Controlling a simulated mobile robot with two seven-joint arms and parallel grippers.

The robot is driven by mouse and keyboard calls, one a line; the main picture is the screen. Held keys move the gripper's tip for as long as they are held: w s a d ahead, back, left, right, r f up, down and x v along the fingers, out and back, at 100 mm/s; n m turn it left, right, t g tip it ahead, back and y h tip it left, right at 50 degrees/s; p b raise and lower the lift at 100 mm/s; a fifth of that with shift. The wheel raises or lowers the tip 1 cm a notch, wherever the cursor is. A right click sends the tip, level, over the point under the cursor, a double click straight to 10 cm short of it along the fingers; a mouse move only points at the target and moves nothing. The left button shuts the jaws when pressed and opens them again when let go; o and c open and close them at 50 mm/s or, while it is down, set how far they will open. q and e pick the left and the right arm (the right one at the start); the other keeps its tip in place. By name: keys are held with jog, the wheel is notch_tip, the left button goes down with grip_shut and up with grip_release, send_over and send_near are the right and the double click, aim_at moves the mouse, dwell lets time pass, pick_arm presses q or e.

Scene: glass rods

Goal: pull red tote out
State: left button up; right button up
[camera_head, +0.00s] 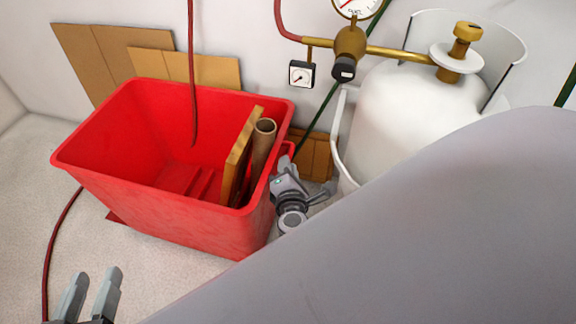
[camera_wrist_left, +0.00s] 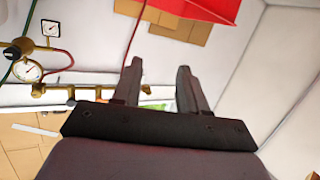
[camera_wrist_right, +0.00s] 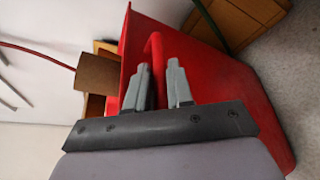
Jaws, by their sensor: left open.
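The red tote (camera_head: 165,215) stands upright on the pale floor at the left of the head view. A wood block (camera_head: 240,155) and a brown tube (camera_head: 262,145) stand inside its right end. My right gripper (camera_head: 283,165) is at the tote's right end. In the right wrist view, my right gripper's fingers (camera_wrist_right: 158,85) are closed on both sides of the tote's red handle (camera_wrist_right: 155,55). My left gripper (camera_head: 93,290) is open and empty, in front of the tote at the lower left. In the left wrist view, the tote (camera_wrist_left: 212,8) shows at the top edge.
A white gas tank (camera_head: 405,115) with a brass valve and gauge (camera_head: 357,8) stands right of the tote. A dark red hose (camera_head: 193,70) hangs over the tote, and another (camera_head: 52,240) lies along its left. Cardboard (camera_head: 95,55) leans on the back wall.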

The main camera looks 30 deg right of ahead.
grip_shut()
pick_arm(q)
jog(key=shift+w+d+f+n+g+p, duration=0.15)
jog(key=shift+w+d+n+g+p, duration=0.25)
jog(key=shift+p, duration=0.4)
pick_arm(e)
jog(key=shift+s+d, duration=1.6)
jog(key=shift+s, duration=0.15)
pick_arm(q)
jog(key=shift+s, duration=0.15)
pick_arm(e)
jog(key=shift+f, duration=0.1)
jog(key=o, duration=0.6)
grip_release()
jog(key=shift+s, duration=0.1)
pick_arm(q)
jog(key=shift+d, duration=0.1)
jog(key=shift+s, duration=0.15)
pick_arm(e)
jog(key=shift+a, duration=0.1)
pick_arm(q)
jog(key=shift+s, duration=0.1)
